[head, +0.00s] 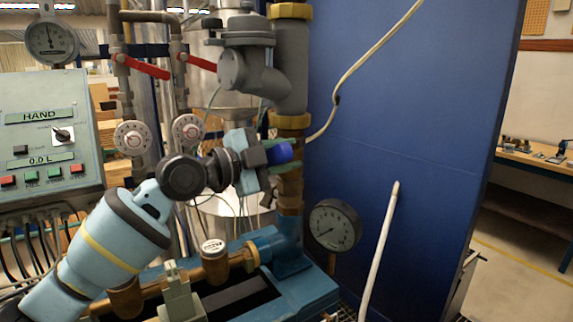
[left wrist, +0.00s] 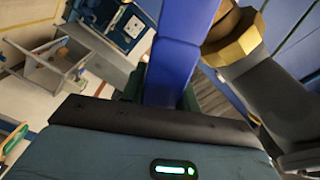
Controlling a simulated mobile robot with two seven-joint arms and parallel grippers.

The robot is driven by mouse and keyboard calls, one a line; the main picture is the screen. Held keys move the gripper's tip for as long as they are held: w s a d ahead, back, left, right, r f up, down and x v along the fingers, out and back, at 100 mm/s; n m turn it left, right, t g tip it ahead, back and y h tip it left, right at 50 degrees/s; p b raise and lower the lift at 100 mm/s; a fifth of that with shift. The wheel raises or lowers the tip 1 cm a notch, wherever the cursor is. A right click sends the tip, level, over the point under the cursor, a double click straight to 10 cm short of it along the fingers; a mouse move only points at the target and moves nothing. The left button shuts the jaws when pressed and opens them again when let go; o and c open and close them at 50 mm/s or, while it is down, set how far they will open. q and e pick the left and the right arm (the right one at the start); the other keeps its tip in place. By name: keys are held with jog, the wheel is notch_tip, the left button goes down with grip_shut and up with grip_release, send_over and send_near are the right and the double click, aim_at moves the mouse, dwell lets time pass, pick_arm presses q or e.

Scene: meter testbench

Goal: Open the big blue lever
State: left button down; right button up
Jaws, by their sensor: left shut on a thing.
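The big blue lever (head: 281,152) is at the brass and grey vertical pipe, just past the end of my left gripper. It also shows in the left wrist view (left wrist: 174,68), running up from between the fingers. My left gripper (head: 268,158) is shut on the lever, and its fingers and hand hide much of it in the head view. In the left wrist view the dark green fingertips (left wrist: 168,94) lie on both sides of the lever. My right gripper is not in view.
A control box (head: 45,135) and two red-handled valves (head: 145,67) are at the left. A round black gauge (head: 335,225) stands below right of the gripper. A blue panel (head: 420,130) with a white hose (head: 362,62) stands to the right.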

aim_at(269, 153)
pick_arm(q)
jog(key=shift+w+a+r+n, duration=0.15)
jog(key=shift+r+n, duration=0.3)
jog(key=shift+n, duration=0.05)
jog(key=c, duration=1)
grip_release()
jog(key=shift+c, duration=0.2)
jog(key=b+v, duration=0.1)
jog(key=v, duration=0.6)
jog(key=shift+a+f, duration=0.1)
jog(key=shift+a, duration=0.25)
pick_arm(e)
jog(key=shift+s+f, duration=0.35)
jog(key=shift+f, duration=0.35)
